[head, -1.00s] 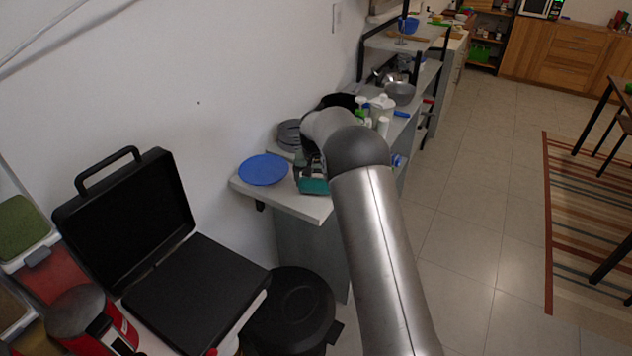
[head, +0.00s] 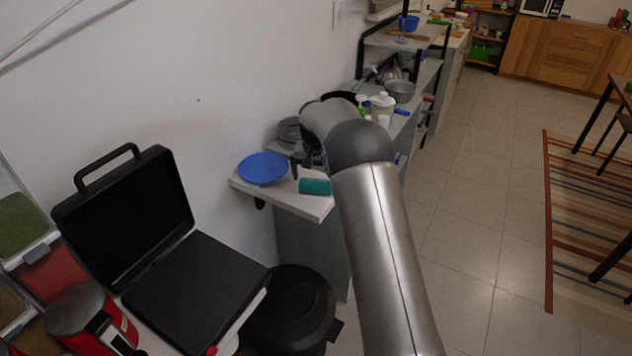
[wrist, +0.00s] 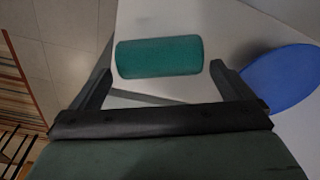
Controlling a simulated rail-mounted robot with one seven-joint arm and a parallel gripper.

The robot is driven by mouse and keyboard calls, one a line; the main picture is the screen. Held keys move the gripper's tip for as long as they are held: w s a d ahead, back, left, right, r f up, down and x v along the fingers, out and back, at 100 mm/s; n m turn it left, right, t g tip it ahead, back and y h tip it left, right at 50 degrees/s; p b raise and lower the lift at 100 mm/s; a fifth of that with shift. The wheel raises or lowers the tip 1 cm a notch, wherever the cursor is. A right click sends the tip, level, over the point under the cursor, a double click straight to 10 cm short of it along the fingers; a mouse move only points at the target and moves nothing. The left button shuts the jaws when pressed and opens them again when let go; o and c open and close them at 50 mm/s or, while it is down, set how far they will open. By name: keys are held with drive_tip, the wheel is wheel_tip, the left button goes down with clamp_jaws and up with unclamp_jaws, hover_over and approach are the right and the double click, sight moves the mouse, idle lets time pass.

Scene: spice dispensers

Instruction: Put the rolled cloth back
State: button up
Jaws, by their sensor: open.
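The rolled cloth (head: 315,187) is a teal-green cylinder lying on the near end of the grey counter, close to its front edge. In the wrist view the rolled cloth (wrist: 159,57) lies crosswise just beyond my fingertips. My gripper (wrist: 160,80) is open and empty, its two fingers apart with bare counter between them. In the head view my gripper (head: 303,165) is behind the cloth, partly hidden by my arm.
A blue plate (head: 263,168) lies left of the cloth, near the left finger in the head view. Stacked grey dishes (head: 290,131) and bottles (head: 381,108) stand farther back. A black bin (head: 290,310) and an open black grill (head: 195,290) are nearer.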

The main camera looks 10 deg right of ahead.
sight(315, 188)
wheel_tip(315, 188, up, 9)
drive_tip(key=s, duration=0.2)
drive_tip(key=s+r, duration=0.4)
drive_tip(key=s, duration=0.4)
drive_tip(key=s+f+n, duration=0.2)
drive_tip(key=s, duration=1.6)
drive_tip(key=s+f+n+g, duration=0.1)
drive_tip(key=s+f, duration=0.2)
drive_tip(key=s, duration=1.5)
drive_tip(key=shift+n+y+b, duration=0.3)
drive_tip(key=shift+n+b, duration=0.05)
drive_tip(key=shift+n, duration=0.05)
drive_tip(key=shift+f, duration=0.1)
